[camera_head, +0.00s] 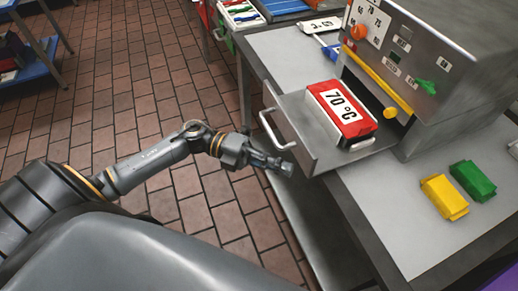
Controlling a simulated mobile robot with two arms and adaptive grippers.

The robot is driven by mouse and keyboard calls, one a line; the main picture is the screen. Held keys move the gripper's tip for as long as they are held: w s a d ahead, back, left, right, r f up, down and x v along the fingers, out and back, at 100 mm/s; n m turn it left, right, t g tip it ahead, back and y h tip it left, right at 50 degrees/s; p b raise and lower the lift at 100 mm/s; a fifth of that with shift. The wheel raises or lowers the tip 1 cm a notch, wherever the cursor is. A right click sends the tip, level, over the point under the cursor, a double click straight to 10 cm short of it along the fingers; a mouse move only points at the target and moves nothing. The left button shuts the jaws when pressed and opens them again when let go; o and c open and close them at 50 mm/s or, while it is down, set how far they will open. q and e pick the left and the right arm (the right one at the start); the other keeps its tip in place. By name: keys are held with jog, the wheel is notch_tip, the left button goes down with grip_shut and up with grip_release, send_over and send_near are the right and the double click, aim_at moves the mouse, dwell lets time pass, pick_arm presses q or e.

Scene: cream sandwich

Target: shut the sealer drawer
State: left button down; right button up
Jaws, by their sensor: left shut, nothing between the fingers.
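The sealer (430,60) is a grey metal machine on the table at the upper right. Its drawer (296,117) is pulled out toward the left, with a pale handle (268,130) on its front. A red pack with a white "70 °C" label (343,108) lies in the drawer. My left gripper (287,168) is shut and empty. It is at the near end of the drawer front, just below the handle; I cannot tell whether it touches the drawer. My right gripper is not in view.
A yellow pack (444,197) and a green pack (473,180) lie on the grey table (375,205) at the right. A "2.0" label block (320,27) and a blue-handled item stand behind the drawer. Brick floor (130,100) is clear at the left.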

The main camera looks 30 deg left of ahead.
pick_arm(q)
jog(key=shift+w+d, duration=0.4)
jog(key=shift+w, duration=0.2)
jog(key=shift+w+d, duration=0.35)
jog(key=shift+w, duration=0.2)
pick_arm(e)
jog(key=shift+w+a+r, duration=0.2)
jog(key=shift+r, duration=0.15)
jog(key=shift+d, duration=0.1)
